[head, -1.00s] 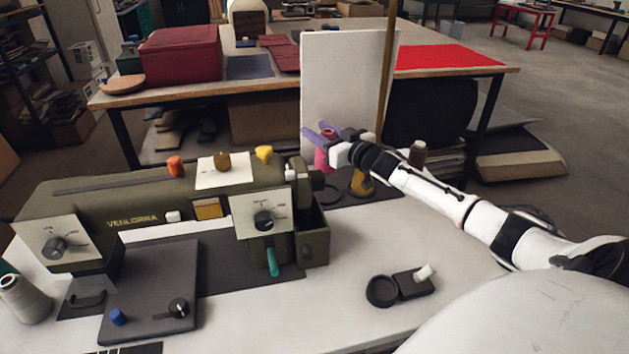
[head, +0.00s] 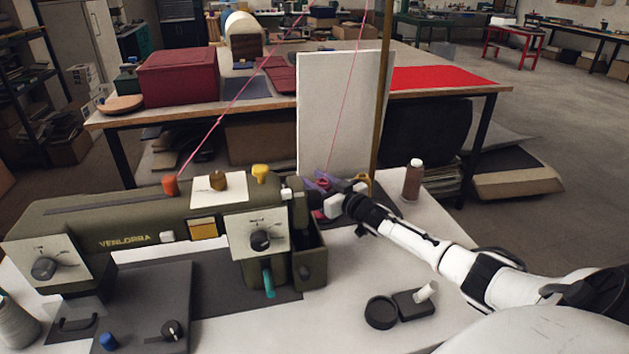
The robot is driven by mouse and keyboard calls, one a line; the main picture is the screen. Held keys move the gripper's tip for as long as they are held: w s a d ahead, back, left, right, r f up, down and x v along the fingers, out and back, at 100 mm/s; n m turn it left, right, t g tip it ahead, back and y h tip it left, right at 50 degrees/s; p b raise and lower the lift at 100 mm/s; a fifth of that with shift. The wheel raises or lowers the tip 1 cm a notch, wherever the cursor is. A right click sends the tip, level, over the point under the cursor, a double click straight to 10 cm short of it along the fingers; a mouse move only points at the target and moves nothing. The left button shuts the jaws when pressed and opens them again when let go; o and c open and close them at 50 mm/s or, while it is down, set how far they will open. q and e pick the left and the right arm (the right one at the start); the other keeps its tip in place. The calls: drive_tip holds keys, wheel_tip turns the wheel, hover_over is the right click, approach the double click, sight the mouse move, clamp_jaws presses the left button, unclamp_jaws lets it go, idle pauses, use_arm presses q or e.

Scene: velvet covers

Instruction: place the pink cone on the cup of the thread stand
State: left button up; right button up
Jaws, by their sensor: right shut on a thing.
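My right gripper (head: 326,190) is shut on the pink cone (head: 322,184), behind the right end of the sewing machine. Only a little of the cone shows between the purple fingers. A pink thread (head: 347,105) runs up from the cone out of the picture. The thread stand shows as a tall brown pole (head: 384,70) just right of the gripper. Its cup is hidden behind my gripper and the machine, so I cannot tell whether the cone touches it. My left gripper is not in view.
The olive sewing machine (head: 130,228) fills the left front. A pink thread (head: 225,112) rises from its orange knob (head: 169,185). A brown spool (head: 412,180) stands right of the pole. A white board (head: 340,110) stands behind. A black ring (head: 380,312) lies in front.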

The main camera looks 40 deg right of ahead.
drive_tip(key=o, duration=1.1)
drive_tip(key=shift+s+p, duration=0.35)
drive_tip(key=s, duration=0.3)
drive_tip(key=s+p, duration=0.1)
drive_tip(key=s, duration=0.3)
drive_tip(key=s+a, duration=0.1)
drive_tip(key=s, duration=0.3)
drive_tip(key=shift+s+r+p, duration=0.15)
drive_tip(key=shift+r+p, duration=0.2)
drive_tip(key=shift+p, duration=0.05)
